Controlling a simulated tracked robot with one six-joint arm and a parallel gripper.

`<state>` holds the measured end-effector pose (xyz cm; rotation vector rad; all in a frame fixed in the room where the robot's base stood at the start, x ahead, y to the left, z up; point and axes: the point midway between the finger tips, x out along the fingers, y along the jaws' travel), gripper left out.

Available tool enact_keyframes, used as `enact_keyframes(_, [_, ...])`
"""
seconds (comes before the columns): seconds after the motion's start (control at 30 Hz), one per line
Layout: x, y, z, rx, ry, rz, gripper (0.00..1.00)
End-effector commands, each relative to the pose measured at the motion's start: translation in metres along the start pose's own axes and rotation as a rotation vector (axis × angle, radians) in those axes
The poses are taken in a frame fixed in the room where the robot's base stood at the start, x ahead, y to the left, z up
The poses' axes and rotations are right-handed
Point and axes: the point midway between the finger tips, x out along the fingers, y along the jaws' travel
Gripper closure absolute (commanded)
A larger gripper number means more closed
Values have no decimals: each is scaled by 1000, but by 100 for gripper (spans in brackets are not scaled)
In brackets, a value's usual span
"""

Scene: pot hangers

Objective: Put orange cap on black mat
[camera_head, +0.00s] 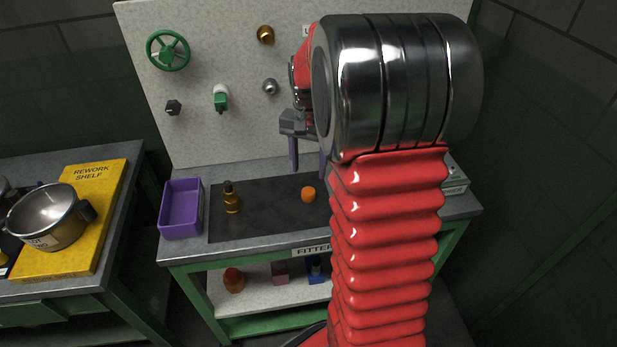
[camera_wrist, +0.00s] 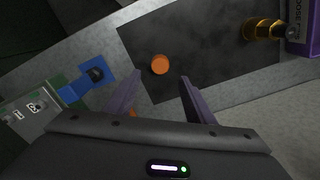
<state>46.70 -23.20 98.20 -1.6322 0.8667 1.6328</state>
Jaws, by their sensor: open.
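A small round orange cap (camera_head: 308,194) sits on the black mat (camera_head: 265,212) on the workbench. In the wrist view the orange cap (camera_wrist: 159,64) lies flat on the mat (camera_wrist: 205,45), near its edge. My gripper (camera_head: 309,174) is open and empty above the bench, fingers pointing down, apart from the cap. In the wrist view my gripper (camera_wrist: 156,88) has its two fingers spread, with the cap just beyond the gap between them. A second small orange patch (camera_wrist: 133,113) shows beside the left finger, mostly hidden.
An amber bottle (camera_head: 232,200) stands on the mat's left part. A purple bin (camera_head: 181,208) is left of the mat. A blue block (camera_wrist: 92,77) with a dark knob lies off the mat. A backboard (camera_head: 215,60) with knobs and a green wheel rises behind. My arm hides the bench's right side.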

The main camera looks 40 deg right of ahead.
Motion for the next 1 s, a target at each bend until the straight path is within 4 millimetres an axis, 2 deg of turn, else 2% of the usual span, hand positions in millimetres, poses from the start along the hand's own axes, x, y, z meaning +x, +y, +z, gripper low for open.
enact_keyframes(0.1, [-19,0,-1,0,3,-2,51])
enact_keyframes(0.3, [-34,0,0,0,1,0,51])
enact_keyframes(1.0, [-38,-2,4,-13,6,-3,51])
